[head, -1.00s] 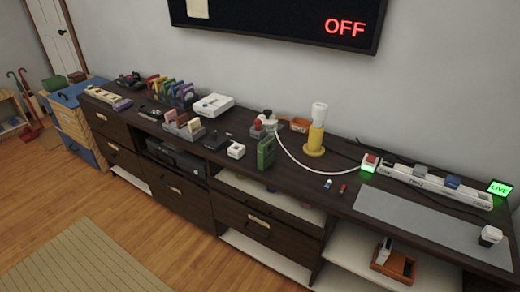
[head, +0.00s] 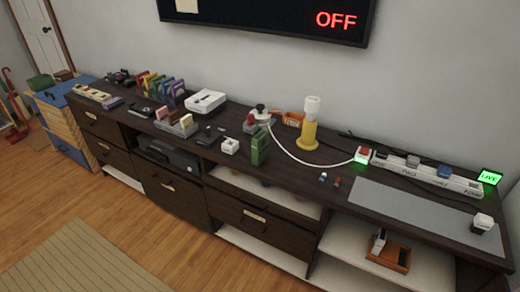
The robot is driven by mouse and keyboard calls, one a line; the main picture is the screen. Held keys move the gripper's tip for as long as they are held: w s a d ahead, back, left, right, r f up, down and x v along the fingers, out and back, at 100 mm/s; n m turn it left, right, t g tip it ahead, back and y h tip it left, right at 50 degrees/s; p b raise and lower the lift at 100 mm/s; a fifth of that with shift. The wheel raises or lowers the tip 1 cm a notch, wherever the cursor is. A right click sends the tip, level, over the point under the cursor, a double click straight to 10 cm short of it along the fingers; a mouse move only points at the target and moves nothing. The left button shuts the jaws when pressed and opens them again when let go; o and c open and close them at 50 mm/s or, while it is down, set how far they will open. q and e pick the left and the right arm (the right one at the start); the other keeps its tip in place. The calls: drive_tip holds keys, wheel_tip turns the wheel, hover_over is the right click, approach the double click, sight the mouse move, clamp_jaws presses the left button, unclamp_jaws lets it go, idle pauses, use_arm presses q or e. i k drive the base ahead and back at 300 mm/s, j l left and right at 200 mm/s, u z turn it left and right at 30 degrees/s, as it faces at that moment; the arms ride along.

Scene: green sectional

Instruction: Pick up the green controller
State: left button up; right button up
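A green upright block-like thing (head: 259,148) stands near the front edge of the dark wooden cabinet (head: 300,185), about the middle of the head view. I cannot tell whether it is a controller. Another green thing (head: 39,82) sits on the blue-topped drawer unit at the far left; its kind is too small to tell. Neither of my grippers shows.
A white console (head: 205,101), a yellow lamp-like stand (head: 309,127), a power strip (head: 425,175) and several coloured cases (head: 165,87) crowd the cabinet top. A grey mat (head: 410,208) is mostly bare. Wooden floor (head: 150,235) lies open in front, with a striped rug.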

sight(260, 143)
drive_tip(key=i+j+z, duration=0.15)
drive_tip(key=j, duration=0.25)
drive_tip(key=i+j+z, duration=0.15)
drive_tip(key=j, duration=0.25)
drive_tip(key=i+j+z, duration=0.15)
drive_tip(key=j, duration=0.25)
